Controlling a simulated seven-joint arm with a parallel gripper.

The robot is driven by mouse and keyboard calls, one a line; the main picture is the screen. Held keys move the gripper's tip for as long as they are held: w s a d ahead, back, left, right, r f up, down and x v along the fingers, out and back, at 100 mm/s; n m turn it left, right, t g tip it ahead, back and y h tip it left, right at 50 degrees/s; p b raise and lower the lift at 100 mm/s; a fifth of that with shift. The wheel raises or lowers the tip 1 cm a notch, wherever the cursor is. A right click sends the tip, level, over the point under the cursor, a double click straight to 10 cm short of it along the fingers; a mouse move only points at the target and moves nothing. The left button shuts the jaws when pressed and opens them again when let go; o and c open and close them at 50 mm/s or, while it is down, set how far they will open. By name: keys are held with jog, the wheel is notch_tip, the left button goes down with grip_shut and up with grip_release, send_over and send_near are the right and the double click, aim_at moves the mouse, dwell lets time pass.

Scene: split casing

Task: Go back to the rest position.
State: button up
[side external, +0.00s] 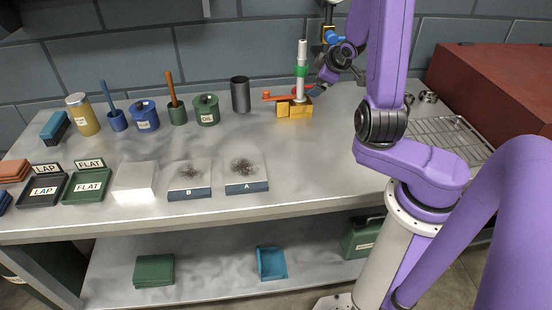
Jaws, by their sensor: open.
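My gripper (322,84) is at the back of the bench, right of the middle, at the end of my purple arm. It is small and dark in this view. It is just right of a yellow fixture (294,110) with red clamp arms (275,96). An upright pale cylinder (301,58) with a green band stands in the fixture. The jaws are open and I see nothing held in them. The exact gap between the fingertips and the fixture is too small to tell.
A dark cup (240,94), a green oil pot (206,109) and several other pots stand left of the fixture. Blocks B (189,192) and A (247,187) lie in front. A wire rack (446,136) and red box (497,82) are right. The bench middle is clear.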

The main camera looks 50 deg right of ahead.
jog(key=s+a+r+n+g+y, duration=0.2)
jog(key=a+n, duration=0.1)
jog(key=a, duration=0.8)
jog(key=s+a+r+n+g+y, duration=0.1)
jog(key=s+a+r+n+g, duration=0.15)
jog(key=a, duration=0.75)
jog(key=s+a+n+g, duration=0.1)
jog(key=s+a, duration=0.3)
jog(key=s, duration=0.5)
jog(key=s+a+n+g+y, duration=0.1)
jog(key=s+a, duration=0.3)
jog(key=s, duration=0.6)
jog(key=shift+a+r+n+y, duration=0.3)
jog(key=shift+a+r+n, duration=0.1)
jog(key=shift+n, duration=0.15)
jog(key=shift+w+g, duration=0.1)
jog(key=shift+g, duration=0.15)
